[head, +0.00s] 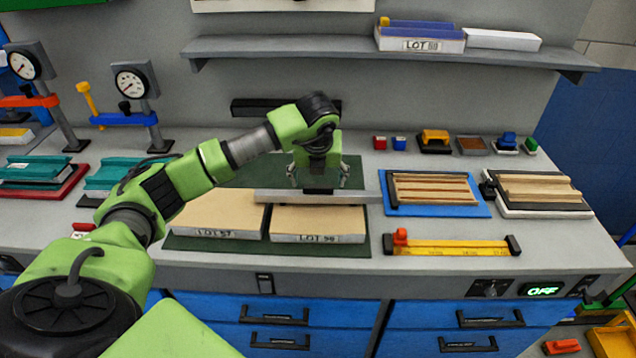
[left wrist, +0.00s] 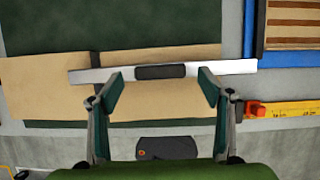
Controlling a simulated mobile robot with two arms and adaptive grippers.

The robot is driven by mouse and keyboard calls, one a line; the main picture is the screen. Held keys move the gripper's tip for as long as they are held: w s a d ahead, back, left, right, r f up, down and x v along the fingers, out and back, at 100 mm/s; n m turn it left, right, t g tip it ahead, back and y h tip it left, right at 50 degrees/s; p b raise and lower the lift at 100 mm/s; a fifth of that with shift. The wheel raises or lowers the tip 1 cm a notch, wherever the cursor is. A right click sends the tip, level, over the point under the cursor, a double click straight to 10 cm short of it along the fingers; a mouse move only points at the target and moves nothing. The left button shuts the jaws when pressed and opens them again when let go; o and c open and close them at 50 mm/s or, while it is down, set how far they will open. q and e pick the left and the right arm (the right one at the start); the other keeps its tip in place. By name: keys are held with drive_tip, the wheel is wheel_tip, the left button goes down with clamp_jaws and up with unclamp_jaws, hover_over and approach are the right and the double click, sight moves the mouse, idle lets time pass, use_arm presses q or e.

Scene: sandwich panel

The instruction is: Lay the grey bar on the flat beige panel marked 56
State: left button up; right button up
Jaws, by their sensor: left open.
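The grey bar (head: 275,197) with a dark middle pad (left wrist: 160,71) lies across the far part of the right beige panel (head: 318,219), whose label is blurred and may read LOT 56 or 58. Its left end reaches over the left beige panel (head: 215,211), labelled about LOT 57. Its right end sticks out past the right panel toward the blue tray. The bar is slightly slanted in the left wrist view. My left gripper (head: 318,180) is open above the bar, its fingertips apart on either side of the pad. My right gripper is not in view.
Both panels sit on a dark green mat (head: 377,234). A blue tray (head: 450,208) with wooden strips stands to the right. A yellow ruler (head: 455,248) with a red slider lies in front of it. Dial gauges (head: 131,84) stand at left. A shelf (head: 300,47) hangs above the bench.

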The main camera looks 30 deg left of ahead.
use_arm(q)
drive_tip(key=b+v, duration=0.1)
drive_tip(key=v, duration=0.9)
drive_tip(key=shift+b, duration=0.4)
drive_tip(key=shift+s, duration=0.1)
